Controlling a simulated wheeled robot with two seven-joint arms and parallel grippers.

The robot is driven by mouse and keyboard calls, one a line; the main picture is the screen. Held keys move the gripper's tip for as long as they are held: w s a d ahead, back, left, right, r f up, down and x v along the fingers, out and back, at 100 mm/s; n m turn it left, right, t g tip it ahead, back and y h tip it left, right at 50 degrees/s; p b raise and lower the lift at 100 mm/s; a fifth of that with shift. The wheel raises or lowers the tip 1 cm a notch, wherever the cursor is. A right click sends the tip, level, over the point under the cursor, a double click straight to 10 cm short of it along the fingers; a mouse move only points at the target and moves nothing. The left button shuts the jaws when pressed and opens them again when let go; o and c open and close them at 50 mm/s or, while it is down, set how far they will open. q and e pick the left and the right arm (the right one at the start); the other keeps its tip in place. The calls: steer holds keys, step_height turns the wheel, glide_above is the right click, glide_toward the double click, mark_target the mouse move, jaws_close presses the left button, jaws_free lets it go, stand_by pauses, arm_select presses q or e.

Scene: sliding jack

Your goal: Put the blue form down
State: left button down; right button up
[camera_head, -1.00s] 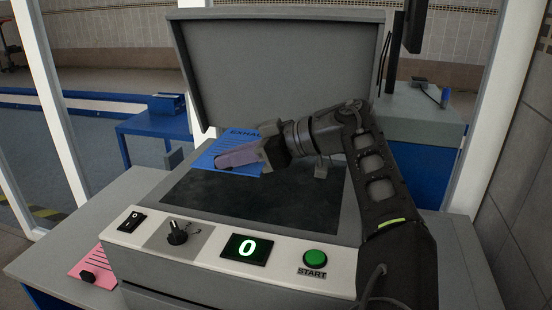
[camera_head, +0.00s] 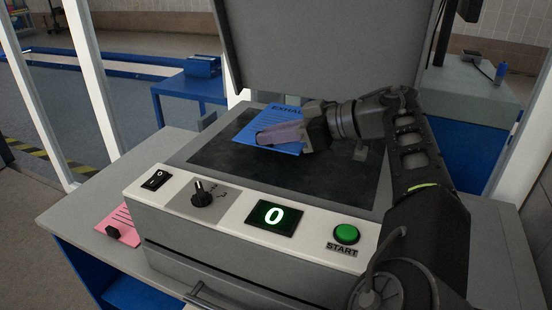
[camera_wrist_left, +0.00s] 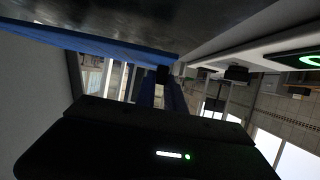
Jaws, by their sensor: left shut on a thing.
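The blue form (camera_head: 268,120), a sheet with dark printed lines and a heading, is over the back left of the copier's dark glass (camera_head: 225,164). My left gripper (camera_head: 268,136) is shut on the blue form, with a purplish finger lying across its top. I cannot tell whether the form touches the glass. In the left wrist view the blue form (camera_wrist_left: 100,42) shows nearly edge-on, near the dark glass. The copier's lid (camera_head: 330,50) stands open behind. My right gripper is not in view.
The copier's front panel has a black switch (camera_head: 156,180), a knob (camera_head: 202,193), a display reading 0 (camera_head: 273,216) and a green START button (camera_head: 346,234). A pink form (camera_head: 122,226) with a black object on it lies on the table at left. The front of the glass is clear.

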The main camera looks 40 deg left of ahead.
mark_target(283, 151)
arm_select(q)
steer(key=shift+f, duration=0.3)
steer(key=shift+f+b, duration=0.35)
steer(key=shift+f, duration=1.5)
steer(key=shift+f, duration=0.1)
steer(key=shift+f, duration=0.1)
steer(key=c, duration=1.4)
jaws_free()
steer(key=shift+c, duration=0.2)
